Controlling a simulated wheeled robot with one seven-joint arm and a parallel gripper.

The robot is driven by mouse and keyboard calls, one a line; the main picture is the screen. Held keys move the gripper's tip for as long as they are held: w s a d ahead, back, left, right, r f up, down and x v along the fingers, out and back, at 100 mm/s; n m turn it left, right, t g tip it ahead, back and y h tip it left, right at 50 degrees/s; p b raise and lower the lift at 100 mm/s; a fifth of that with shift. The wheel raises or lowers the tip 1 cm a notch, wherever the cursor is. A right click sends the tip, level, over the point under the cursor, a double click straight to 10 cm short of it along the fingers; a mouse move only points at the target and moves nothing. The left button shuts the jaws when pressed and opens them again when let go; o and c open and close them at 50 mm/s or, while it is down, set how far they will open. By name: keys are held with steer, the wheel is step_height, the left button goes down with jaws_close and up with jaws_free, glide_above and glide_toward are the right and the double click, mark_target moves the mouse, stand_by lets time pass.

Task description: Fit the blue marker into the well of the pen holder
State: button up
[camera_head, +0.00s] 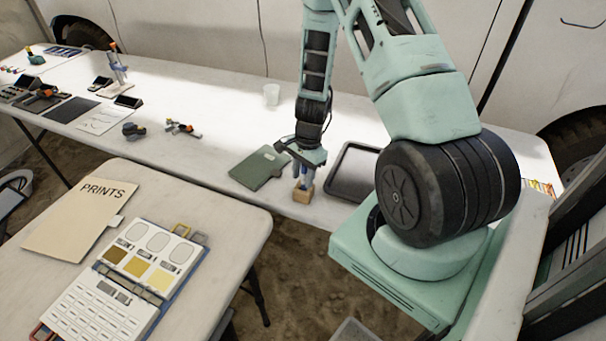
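The pen holder (303,194) is a small tan wooden block near the front edge of the long white table. My gripper (303,177) points down just above it. The blue marker (304,183) shows as a small blue and pale upright shape between the fingertips, over the top of the block. The fingers look closed on it. The well is hidden by the gripper and marker, so I cannot tell whether the marker's lower end is inside it.
A green folder (259,168) lies left of the holder, and a dark tray (356,172) lies close on its right. A translucent cup (271,94) stands behind. Several tools lie further left. The nearer table (225,205) holds a prints folder and a colour chart.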

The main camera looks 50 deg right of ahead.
steer(key=shift+r, duration=0.1)
step_height(320, 180, up, 12)
steer(key=d, duration=0.2)
steer(key=s+a+r+n, duration=0.1)
steer(key=a+r+n, duration=0.4)
steer(key=a, duration=0.6)
steer(key=a+r+n, duration=0.3)
steer(key=a+n, duration=0.3)
steer(key=a, duration=0.4)
steer(key=s+a+r+n, duration=0.2)
steer(key=s+a+n, duration=0.5)
steer(key=s, duration=0.1)
steer(key=s+a+r+n+h, duration=0.1)
steer(key=s+a+r+n, duration=0.2)
steer(key=s+a+n, duration=0.4)
steer(key=shift+s+a+r+n+b, duration=0.15)
steer(key=shift+s+r+n+b, duration=0.2)
steer(key=shift+s+n, duration=0.45)
steer(key=shift+s, duration=0.1)
